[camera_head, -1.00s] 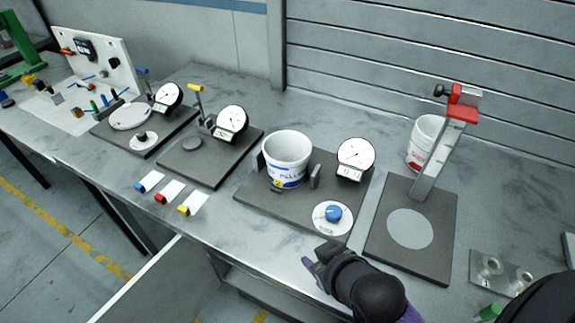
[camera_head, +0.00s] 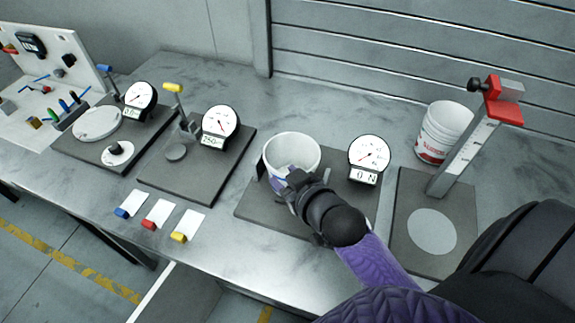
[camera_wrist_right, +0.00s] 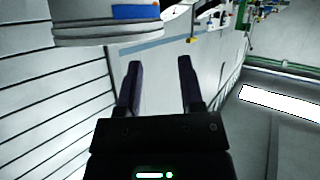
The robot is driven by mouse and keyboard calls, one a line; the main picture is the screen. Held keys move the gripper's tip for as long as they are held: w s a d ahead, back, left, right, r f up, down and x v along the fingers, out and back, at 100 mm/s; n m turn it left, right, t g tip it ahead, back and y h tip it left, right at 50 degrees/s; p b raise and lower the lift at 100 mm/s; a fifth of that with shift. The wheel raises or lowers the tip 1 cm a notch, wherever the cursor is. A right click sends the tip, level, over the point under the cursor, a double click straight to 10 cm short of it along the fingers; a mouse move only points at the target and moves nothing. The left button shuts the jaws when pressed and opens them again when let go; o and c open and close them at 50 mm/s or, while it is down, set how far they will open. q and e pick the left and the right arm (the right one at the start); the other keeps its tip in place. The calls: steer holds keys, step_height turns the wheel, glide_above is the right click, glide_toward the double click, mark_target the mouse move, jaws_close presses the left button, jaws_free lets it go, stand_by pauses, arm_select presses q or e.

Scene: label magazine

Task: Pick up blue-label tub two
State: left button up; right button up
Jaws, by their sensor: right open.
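The white tub (camera_head: 293,146) stands upright on a dark fixture plate (camera_head: 252,208) in the middle of the table. In the earlier head frame its label is blue; now my gripper covers most of its front. It also shows at the top of the right wrist view (camera_wrist_right: 105,32), with part of its blue label (camera_wrist_right: 136,12). My right gripper (camera_head: 284,184) is in front of the tub in the head view. In the right wrist view its fingers (camera_wrist_right: 160,65) are apart with nothing between them. My left gripper is not in view.
A red-label white tub (camera_head: 445,130) stands behind a slanted post with a red head (camera_head: 500,108). A dial gauge (camera_head: 369,158) is right of the blue-label tub. Other gauge fixtures (camera_head: 220,128) and coloured tags (camera_head: 158,213) lie left. Bare table shows behind.

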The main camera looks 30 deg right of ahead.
steer(key=b+x, duration=0.1)
steer(key=x, duration=0.5)
steer(key=shift+s+f, duration=0.15)
jaws_close()
steer(key=shift+s, duration=0.1)
stand_by(0.8)
